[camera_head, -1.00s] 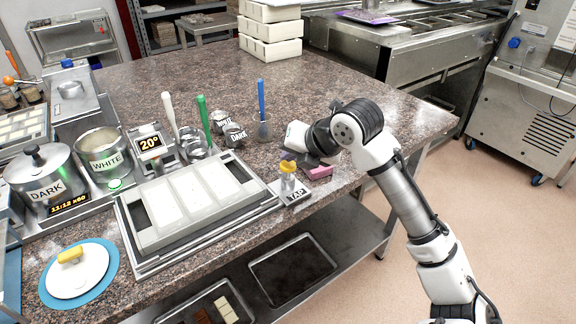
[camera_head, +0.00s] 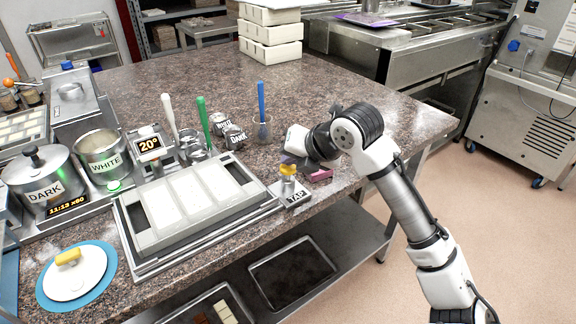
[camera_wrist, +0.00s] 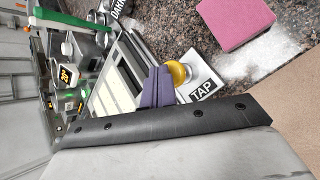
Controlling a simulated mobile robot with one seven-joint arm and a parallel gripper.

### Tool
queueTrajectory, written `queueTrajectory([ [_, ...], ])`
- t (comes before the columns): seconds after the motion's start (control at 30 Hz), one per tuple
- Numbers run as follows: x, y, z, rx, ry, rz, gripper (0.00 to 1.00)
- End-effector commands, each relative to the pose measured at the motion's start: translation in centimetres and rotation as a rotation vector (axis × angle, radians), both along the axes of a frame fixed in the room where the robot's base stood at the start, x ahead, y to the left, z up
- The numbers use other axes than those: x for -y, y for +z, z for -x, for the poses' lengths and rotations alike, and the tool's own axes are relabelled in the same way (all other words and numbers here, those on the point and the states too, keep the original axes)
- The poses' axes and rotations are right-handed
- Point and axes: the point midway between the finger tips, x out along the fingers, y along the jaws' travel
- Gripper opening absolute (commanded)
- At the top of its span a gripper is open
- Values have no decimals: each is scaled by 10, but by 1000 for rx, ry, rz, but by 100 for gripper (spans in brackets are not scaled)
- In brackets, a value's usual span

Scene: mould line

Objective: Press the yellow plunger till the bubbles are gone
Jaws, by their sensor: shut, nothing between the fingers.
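The yellow plunger (camera_head: 288,168) stands upright on a small plate labelled TAP (camera_head: 297,197), at the right end of the mould tray. In the wrist view the plunger's round yellow top (camera_wrist: 179,73) shows just right of my fingertips. My gripper (camera_head: 288,159) is shut and empty, its purple fingers (camera_wrist: 157,88) side by side next to the plunger. I cannot tell whether they touch it. The pale mould (camera_head: 190,198) lies in its tray to the left; bubbles are too small to make out.
A pink block (camera_head: 320,175) lies right of the plunger, close to my gripper. A beaker with a blue-handled tool (camera_head: 262,105) stands behind. DARK (camera_head: 40,180) and WHITE (camera_head: 101,150) pots stand at the left. The back counter is largely clear.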

Motion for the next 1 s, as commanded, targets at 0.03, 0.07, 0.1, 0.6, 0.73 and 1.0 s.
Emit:
queueTrajectory([
  [0.03,0,-2,0,-2,1,0,0],
  [0.07,0,-2,0,-2,1,0,0],
  [0.1,0,-3,0,-2,1,0,0],
  [0.6,-1,-9,0,-3,2,0,0],
  [0.73,-1,-11,0,-3,2,0,0],
  [1.0,-1,-13,0,-4,2,1,0],
])
